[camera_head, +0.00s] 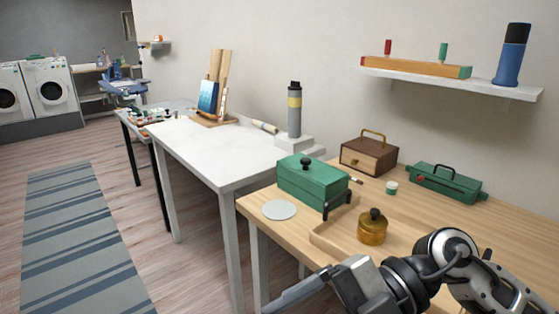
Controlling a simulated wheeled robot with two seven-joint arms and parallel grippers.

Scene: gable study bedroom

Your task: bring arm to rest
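My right arm comes in from the lower right, over the front of the wooden desk (262,222). Its gripper (296,293) points left, low in the picture near the desk's front edge. Only one long grey finger shows clearly, so I cannot tell whether it is open or shut. I see nothing held in the visible part. My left gripper is not in view.
A wooden tray (325,240) and a brass pot (372,228) stand close behind my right arm. A green lidded box (308,182), grey disc (279,210), brown box (368,157) and green case (447,185) are on the desk. Open floor lies left.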

